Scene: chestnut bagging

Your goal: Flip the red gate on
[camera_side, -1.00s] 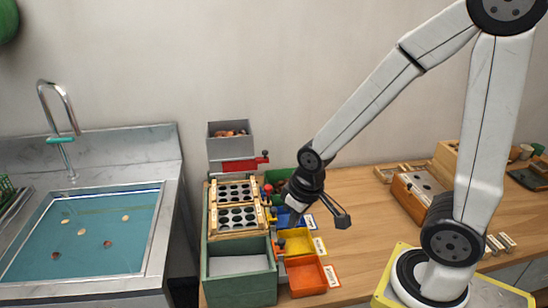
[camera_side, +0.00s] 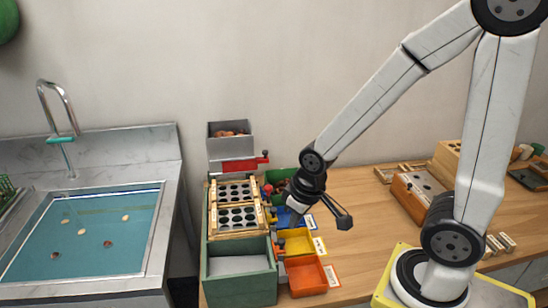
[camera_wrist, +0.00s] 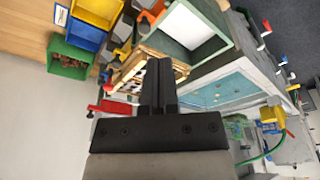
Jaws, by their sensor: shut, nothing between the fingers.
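A red slide plate (camera_side: 239,165) sits under the grey hopper (camera_side: 230,144), with a red knob on its right end. A separate small red-topped lever (camera_side: 267,189) stands at the right edge of the holed wooden tray (camera_side: 236,205), by the green bin (camera_side: 283,177). I cannot tell which is the red gate. My gripper (camera_side: 291,216) is over the blue and yellow bins, right of the tray and the lever. In the wrist view the black fingers (camera_wrist: 158,63) are shut and empty, and a red part (camera_wrist: 110,106) shows left of them. Contact with any lever cannot be made out.
Blue (camera_side: 296,219), yellow (camera_side: 297,241) and orange (camera_side: 306,274) bins line the tray's right side. Orange levers stand beside the bins. A green box (camera_side: 241,287) is in front. A water-filled sink (camera_side: 90,260) lies left.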

